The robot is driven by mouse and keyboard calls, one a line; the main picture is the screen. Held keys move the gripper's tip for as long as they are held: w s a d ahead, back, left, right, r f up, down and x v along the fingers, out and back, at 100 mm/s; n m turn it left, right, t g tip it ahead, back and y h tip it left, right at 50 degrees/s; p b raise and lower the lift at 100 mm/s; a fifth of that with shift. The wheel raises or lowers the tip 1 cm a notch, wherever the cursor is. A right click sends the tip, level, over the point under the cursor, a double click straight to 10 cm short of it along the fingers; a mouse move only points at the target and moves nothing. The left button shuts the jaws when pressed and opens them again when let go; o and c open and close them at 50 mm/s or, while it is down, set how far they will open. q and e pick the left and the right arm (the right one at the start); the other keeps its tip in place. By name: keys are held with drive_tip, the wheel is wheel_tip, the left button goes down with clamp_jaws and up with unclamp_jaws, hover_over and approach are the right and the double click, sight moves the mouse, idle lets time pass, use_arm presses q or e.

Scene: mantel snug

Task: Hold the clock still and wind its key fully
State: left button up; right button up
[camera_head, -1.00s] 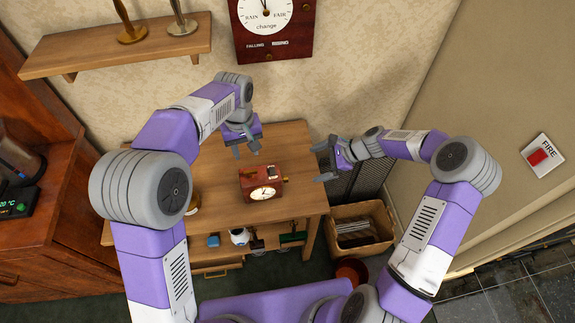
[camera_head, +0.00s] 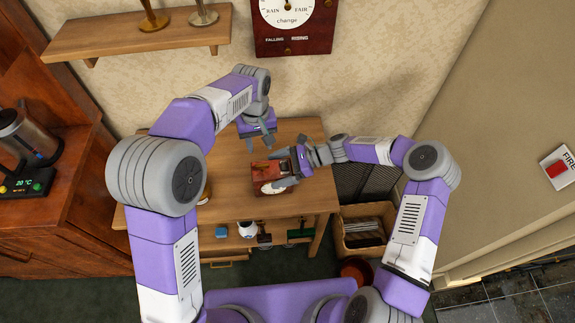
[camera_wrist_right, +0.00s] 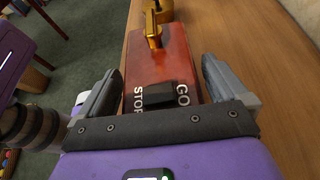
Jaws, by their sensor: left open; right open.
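The clock (camera_head: 262,174) is a red-brown box with a white dial on its front side, standing on the wooden table. My right gripper (camera_head: 279,168) is open at the clock's right end and covers part of it in the head view. In the right wrist view the clock (camera_wrist_right: 160,66) lies between the two spread fingers. A black slider (camera_wrist_right: 158,95) between STOP and GO and an upright gold fitting (camera_wrist_right: 153,30) show there. The winding key cannot be made out for sure. My left gripper (camera_head: 258,143) is open and empty, above the table behind the clock.
The table (camera_head: 225,180) is mostly bare around the clock. A lower shelf holds several small items, including a blue one (camera_head: 221,232). A basket (camera_head: 361,229) stands right of the table. A wall shelf (camera_head: 140,35) and a barometer (camera_head: 291,45) are behind.

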sight(262, 165)
drive_tip(key=shift+a, duration=0.15)
drive_tip(key=shift+c, duration=0.5)
use_arm(q)
drive_tip(key=shift+c, duration=0.3)
use_arm(e)
drive_tip(key=c, duration=1.1)
use_arm(q)
drive_tip(key=n, duration=0.4)
drive_tip(key=shift+r+n, duration=0.3)
drive_tip(key=shift+r, duration=0.05)
drive_tip(key=shift+c, duration=0.3)
use_arm(e)
drive_tip(key=shift+c, duration=0.2)
use_arm(q)
wheel_tip(262, 165, down, 10)
drive_tip(key=n, duration=1.2)
drive_tip(key=shift+f, duration=0.2)
drive_tip(key=shift+c, duration=0.4)
